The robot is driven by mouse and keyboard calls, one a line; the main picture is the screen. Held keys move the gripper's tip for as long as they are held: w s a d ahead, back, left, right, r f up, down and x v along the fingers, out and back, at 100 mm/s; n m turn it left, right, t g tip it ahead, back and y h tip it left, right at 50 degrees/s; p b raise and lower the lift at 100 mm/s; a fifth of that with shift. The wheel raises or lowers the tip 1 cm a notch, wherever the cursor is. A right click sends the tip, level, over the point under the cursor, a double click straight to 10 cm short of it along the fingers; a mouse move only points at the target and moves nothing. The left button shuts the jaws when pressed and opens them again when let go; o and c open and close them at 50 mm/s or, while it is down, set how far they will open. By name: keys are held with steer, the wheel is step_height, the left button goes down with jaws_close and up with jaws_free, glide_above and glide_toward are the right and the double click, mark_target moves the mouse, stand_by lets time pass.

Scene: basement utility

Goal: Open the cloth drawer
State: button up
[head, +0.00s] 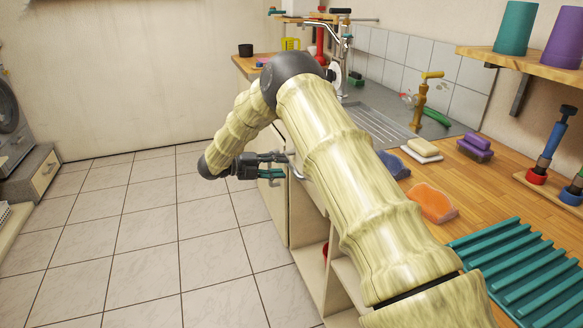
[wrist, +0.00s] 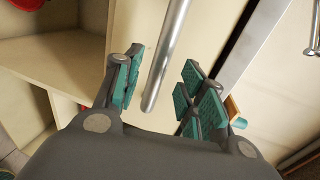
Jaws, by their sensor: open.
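My gripper (head: 283,166) is open beside the cream cabinet fronts under the counter. In the wrist view my gripper (wrist: 165,66) has its teal-padded fingers on either side of a metal bar handle (wrist: 168,52). The bar lies between the pads with gaps showing, and no grip on it shows. The handle belongs to a cream front (wrist: 208,22) that appears shut. No label shows, so I cannot tell whether this is the cloth drawer. My arm hides much of the cabinet fronts in the head view.
Open shelves (wrist: 62,47) lie beside the front. A drawer unit (head: 42,172) stands far left. The tiled floor (head: 150,235) is clear.

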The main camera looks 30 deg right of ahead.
mark_target(292, 166)
steer(key=shift+x, duration=2.55)
jaws_close()
